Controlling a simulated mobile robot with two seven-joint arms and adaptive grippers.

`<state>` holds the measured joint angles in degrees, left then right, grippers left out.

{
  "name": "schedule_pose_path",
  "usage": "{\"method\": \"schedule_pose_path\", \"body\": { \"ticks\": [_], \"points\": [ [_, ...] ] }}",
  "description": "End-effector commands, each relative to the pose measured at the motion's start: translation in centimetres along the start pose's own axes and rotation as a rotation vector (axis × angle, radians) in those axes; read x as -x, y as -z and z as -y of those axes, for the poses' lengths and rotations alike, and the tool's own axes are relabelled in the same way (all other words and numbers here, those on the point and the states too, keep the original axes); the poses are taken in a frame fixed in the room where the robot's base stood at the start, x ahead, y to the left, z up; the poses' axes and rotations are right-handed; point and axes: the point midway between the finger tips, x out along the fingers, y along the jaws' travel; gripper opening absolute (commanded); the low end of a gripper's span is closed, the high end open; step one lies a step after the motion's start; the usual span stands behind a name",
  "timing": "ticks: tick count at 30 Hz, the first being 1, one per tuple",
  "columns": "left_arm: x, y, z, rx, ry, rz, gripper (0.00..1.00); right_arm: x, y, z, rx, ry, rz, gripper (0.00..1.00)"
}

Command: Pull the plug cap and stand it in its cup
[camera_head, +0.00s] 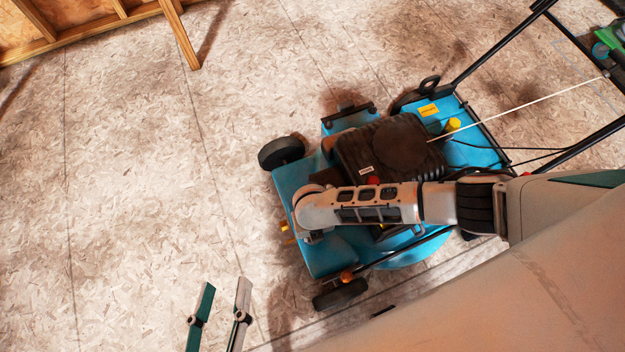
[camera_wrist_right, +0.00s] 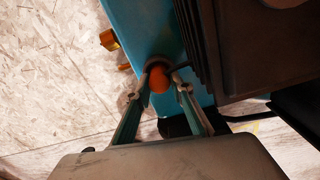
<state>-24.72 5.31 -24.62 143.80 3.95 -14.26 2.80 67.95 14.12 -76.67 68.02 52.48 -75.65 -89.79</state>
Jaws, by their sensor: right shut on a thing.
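In the right wrist view an orange, rounded plug cap (camera_wrist_right: 159,79) sits between the fingertips of my right gripper (camera_wrist_right: 161,77), which is shut on it. A dark ring or lead lies behind the cap, against the blue deck; whether the cap is still seated I cannot tell. In the head view my right wrist hides the cap. A small brass-coloured fitting (camera_wrist_right: 108,39) at the deck edge may be the cup; I cannot tell. It also shows in the head view (camera_head: 285,228). My left gripper (camera_head: 225,285) is open and empty above the floor.
The blue mower (camera_head: 293,185) stands on the board floor, with a black engine (camera_head: 380,145) beside my right gripper. Its handle bars (camera_head: 500,45) and a pale pull cord (camera_head: 515,105) reach to the upper right. The floor at left is clear up to a wooden frame (camera_head: 178,35).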

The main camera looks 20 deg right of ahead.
Motion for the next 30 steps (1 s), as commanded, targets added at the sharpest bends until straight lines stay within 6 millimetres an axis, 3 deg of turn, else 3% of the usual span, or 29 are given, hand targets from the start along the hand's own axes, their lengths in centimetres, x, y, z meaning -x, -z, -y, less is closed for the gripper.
{"method": "schedule_pose_path", "body": {
  "ticks": [8, 9, 11, 23, 30],
  "points": [
    [-0.1, 0.0, 0.1, 0.010, 0.005, -0.003, 0.40, -0.1, -0.1, 0.0, -0.002, 0.000, 0.002, 0.07],
    [-0.1, 0.0, 0.1, 0.009, 0.006, -0.003, 0.40, -0.1, -0.1, 0.0, -0.002, -0.001, 0.002, 0.27],
    [-0.1, 0.0, 0.1, 0.008, 0.006, -0.002, 0.40, -0.1, -0.1, 0.0, -0.002, 0.000, 0.002, 0.42],
    [0.1, -0.3, 0.3, -0.004, 0.004, 0.007, 0.40, -0.1, 0.0, 0.1, -0.001, 0.001, 0.000, 0.42],
    [0.1, -0.1, 0.3, -0.002, 0.004, 0.003, 0.40, 2.1, -0.1, 0.0, 0.000, -0.002, 0.001, 0.42]
  ]
}}
